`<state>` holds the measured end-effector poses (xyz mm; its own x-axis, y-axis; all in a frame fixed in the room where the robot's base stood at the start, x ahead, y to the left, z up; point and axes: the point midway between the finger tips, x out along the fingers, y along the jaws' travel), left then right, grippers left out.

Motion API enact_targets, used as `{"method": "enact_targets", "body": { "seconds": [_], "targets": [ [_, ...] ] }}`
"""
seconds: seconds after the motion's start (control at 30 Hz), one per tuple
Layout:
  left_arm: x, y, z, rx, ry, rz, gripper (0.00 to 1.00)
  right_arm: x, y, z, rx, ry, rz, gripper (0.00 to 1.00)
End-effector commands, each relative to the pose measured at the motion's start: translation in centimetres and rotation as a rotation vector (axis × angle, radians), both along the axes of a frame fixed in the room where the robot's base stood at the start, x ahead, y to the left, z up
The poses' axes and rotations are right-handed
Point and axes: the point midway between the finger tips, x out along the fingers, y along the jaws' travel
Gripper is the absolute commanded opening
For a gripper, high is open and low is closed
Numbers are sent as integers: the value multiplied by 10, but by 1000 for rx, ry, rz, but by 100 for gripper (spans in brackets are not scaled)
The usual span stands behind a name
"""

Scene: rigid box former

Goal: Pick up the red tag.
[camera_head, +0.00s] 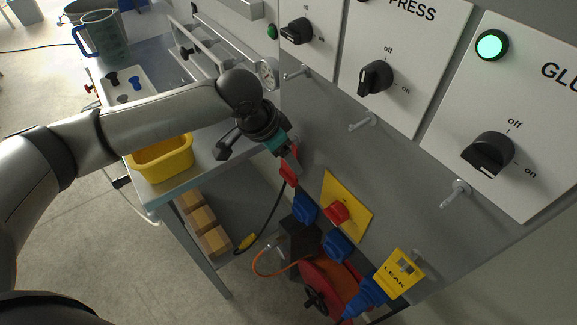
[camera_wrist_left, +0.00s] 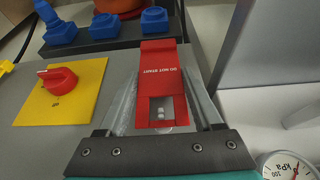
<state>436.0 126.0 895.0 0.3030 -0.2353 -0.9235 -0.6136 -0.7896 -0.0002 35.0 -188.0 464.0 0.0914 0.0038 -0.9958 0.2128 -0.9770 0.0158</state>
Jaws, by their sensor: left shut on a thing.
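The red tag (camera_head: 289,167) is in my left gripper (camera_head: 291,158), in front of the grey machine panel in the head view. In the left wrist view the red tag (camera_wrist_left: 161,75) shows the words "DO NOT START" and a square window near its lower end. It lies between the two metal fingers of my left gripper (camera_wrist_left: 165,105), which is shut on it. Whether the tag touches a peg behind it is hidden. My right gripper is not in view.
A yellow plate with a red knob (camera_head: 337,212) is right of the tag, with blue plugs (camera_head: 305,208) nearby. A yellow "LEAK" tag (camera_head: 397,276) hangs lower right. Empty pegs (camera_head: 362,122) stick out under the switch panels. A yellow bin (camera_head: 162,158) stands on the left table.

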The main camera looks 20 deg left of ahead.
Motion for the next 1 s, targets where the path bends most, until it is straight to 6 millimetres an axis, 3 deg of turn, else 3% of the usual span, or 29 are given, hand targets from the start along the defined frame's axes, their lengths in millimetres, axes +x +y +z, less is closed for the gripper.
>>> {"method": "enact_targets", "body": {
  "seconds": [0.03,0.33,0.57,0.73,1.0],
  "targets": [
    [0,0,0,0,0,0,38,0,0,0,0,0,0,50],
    [0,0,0,0,0,0,5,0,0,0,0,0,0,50],
    [0,0,3,0,0,0,5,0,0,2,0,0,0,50],
    [0,0,18,-1,-1,0,5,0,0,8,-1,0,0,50],
    [-34,28,15,4,4,1,5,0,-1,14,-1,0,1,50]
  ]
}}
